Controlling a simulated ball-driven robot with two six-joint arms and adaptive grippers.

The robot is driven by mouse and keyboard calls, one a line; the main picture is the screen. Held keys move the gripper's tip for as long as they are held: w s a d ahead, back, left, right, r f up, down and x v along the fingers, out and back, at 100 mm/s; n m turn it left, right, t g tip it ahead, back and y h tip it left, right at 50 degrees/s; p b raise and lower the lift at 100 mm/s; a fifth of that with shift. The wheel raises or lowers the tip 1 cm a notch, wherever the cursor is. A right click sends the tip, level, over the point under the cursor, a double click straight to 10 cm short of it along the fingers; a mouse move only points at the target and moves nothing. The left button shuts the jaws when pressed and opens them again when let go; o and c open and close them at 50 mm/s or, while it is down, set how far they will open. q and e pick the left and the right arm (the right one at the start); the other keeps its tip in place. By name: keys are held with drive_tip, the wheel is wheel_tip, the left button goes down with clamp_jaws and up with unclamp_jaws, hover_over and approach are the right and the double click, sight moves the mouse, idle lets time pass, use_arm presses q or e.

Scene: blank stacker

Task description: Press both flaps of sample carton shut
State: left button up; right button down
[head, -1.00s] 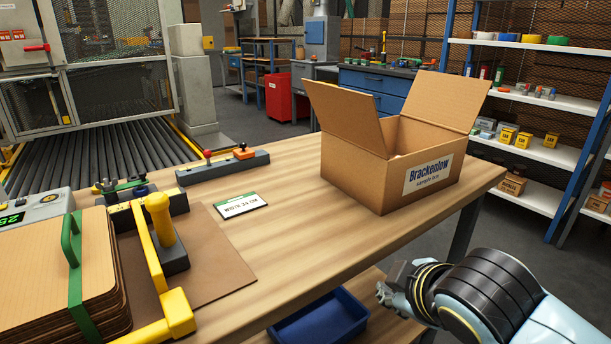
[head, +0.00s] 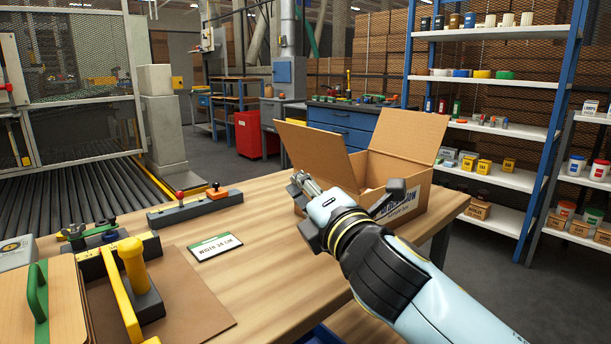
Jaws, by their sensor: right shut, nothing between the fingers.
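The sample carton (head: 412,168) is a brown cardboard box on the wooden table, with a printed front label partly hidden by my right arm. Its left flap (head: 318,150) stands up, leaning out to the left. Its right flap (head: 409,135) stands up, leaning back to the right. The top between them is open. My right gripper (head: 303,183) is shut and empty. It shows in front of the carton's left side, below the left flap; I cannot tell whether it touches the carton. My left gripper is not in view.
Shelves (head: 495,110) stand behind at right. The table's middle is clear.

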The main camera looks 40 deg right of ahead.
sight(313, 154)
drive_tip(key=w+d+r+p, duration=0.1)
drive_tip(key=w+d+r, duration=0.1)
drive_tip(key=w+d, duration=0.3)
drive_tip(key=x, duration=0.3)
drive_tip(key=shift+a, duration=0.15)
drive_tip(key=shift+r, duration=0.2)
drive_tip(key=shift+d+r+m+p, duration=0.15)
drive_tip(key=shift+d+m+p, duration=0.1)
drive_tip(key=shift+m+p, duration=0.15)
